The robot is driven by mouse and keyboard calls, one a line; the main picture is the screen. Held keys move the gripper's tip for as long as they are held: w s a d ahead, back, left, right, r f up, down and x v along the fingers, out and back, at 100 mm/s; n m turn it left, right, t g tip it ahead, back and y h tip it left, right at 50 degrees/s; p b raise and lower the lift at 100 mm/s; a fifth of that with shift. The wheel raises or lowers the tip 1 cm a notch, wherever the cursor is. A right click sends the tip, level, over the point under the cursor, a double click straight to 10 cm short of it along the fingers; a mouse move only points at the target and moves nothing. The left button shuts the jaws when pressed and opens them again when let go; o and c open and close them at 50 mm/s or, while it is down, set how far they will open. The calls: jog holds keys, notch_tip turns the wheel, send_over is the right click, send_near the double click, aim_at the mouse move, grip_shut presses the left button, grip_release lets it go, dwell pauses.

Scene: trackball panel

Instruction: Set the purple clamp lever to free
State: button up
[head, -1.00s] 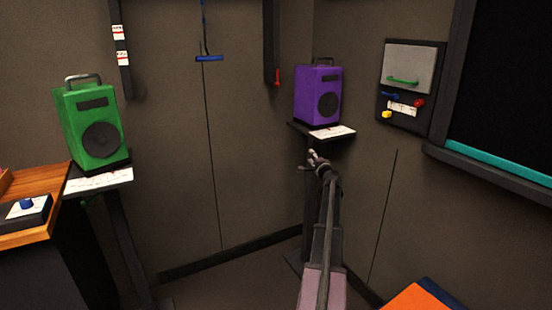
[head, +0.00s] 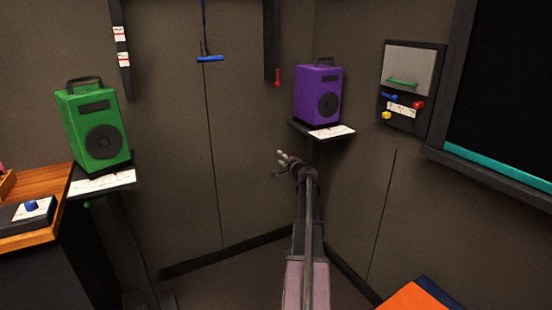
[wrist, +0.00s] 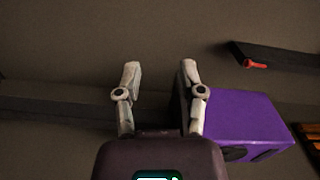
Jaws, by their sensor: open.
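The purple clamp lever cannot be made out in either view. The purple speaker (head: 318,95) stands on a small dark shelf (head: 300,129) on a stand in the corner, with a white label card (head: 332,132) at the shelf's front. My gripper (head: 279,163) is open and empty, below and left of that shelf in the head view. In the wrist view my gripper (wrist: 160,72) has its two fingers apart with nothing between them. The purple speaker (wrist: 240,125) is to the right of the fingers there. My arm covers part of the stand.
A green speaker (head: 95,130) stands on a similar stand at left, with a small green knob (head: 87,204) under its shelf. A red handle (head: 277,76) hangs from a dark wall strip. A wall panel (head: 409,85) and dark screen are at right. An orange-topped object (head: 415,298) is low right.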

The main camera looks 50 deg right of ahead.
jog(key=shift+w+a+n+y, duration=0.25)
jog(key=shift+w+a, duration=0.1)
jog(key=shift+a, duration=0.2)
jog(key=shift+w+a+n+y, duration=0.15)
jog(key=shift+w+a+y, duration=0.15)
jog(key=shift+a, duration=0.25)
jog(key=shift+d, duration=0.15)
jog(key=c, duration=0.7)
jog(key=s+d+n, duration=0.3)
jog(key=d, duration=0.1)
jog(key=s+d+r+n+p, duration=0.1)
jog(key=s+d+n, duration=0.2)
jog(key=s+d, duration=0.1)
jog(key=s+d+n+h, duration=0.1)
jog(key=s+d+n, duration=0.3)
jog(key=d, duration=0.2)
jog(key=shift+d+r, duration=0.15)
jog(key=shift+d, duration=0.05)
grip_shut()
jog(key=s+d+r+n+h+p, duration=0.1)
jog(key=s+d+n, duration=0.8)
jog(key=s, duration=0.3)
jog(key=shift+s+d+n, duration=0.2)
jog(key=shift+d+n, duration=0.1)
jog(key=shift+d, duration=0.4)
